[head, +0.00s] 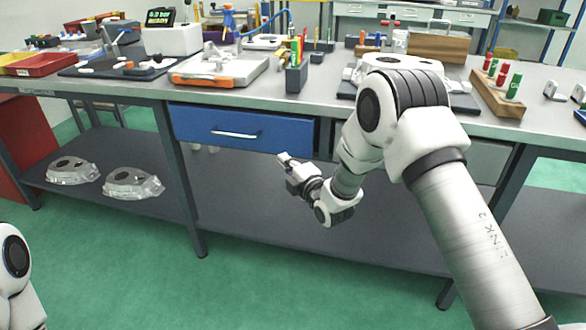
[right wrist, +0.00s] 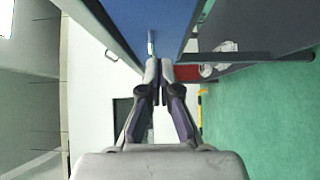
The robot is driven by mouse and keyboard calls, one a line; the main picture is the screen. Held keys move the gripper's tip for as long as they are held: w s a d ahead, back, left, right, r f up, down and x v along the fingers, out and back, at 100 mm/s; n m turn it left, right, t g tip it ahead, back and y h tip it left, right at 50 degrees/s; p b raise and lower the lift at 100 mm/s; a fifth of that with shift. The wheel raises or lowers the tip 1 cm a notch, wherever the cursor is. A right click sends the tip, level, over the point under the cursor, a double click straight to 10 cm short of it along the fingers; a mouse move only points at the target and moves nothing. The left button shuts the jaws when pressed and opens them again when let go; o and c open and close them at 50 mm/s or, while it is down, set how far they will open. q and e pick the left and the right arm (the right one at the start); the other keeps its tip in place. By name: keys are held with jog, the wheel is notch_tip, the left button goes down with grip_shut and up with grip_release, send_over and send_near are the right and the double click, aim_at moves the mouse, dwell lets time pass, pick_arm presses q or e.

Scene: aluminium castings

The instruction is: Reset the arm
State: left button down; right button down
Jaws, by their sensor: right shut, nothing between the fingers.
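My right arm reaches in from the lower right of the head view and bends down in front of the workbench (head: 320,98). Its gripper (head: 283,158) hangs below the bench top, near the blue drawer (head: 240,131), with clear air around it. In the right wrist view the right gripper's fingers (right wrist: 158,66) are together, with nothing between them. The blue drawer also shows there (right wrist: 160,20), beyond the fingertips. My left gripper is out of view; only a white piece of my left arm shows at the lower left of the head view.
Two aluminium castings (head: 72,171) (head: 133,183) lie on the lower shelf (head: 100,205). The bench top carries a red tray (head: 35,64), a toolbox-like case with an orange edge (head: 222,72), and a wooden rack (head: 497,97) with red and green items. Green floor in front is clear.

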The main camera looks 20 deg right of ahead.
jog(key=s+a+f+m+g+h, duration=0.1)
jog(key=s+f+m+g, duration=0.5)
jog(key=s+f, duration=1.7)
jog(key=s+f+m+g+h, duration=0.1)
jog(key=s+f+m+g, duration=0.35)
jog(key=s, duration=0.75)
jog(key=s+d+f+m+g, duration=0.2)
jog(key=s+m+g, duration=0.6)
jog(key=s, duration=0.5)
notch_tip(320, 180, up, 22)
jog(key=m+p, duration=0.1)
jog(key=p, duration=2.1)
jog(key=shift+w+a+m+t+h, duration=0.25)
jog(key=shift+w+m+t+h, duration=0.1)
jog(key=shift+t+h, duration=0.1)
jog(key=shift+s+r, duration=0.1)
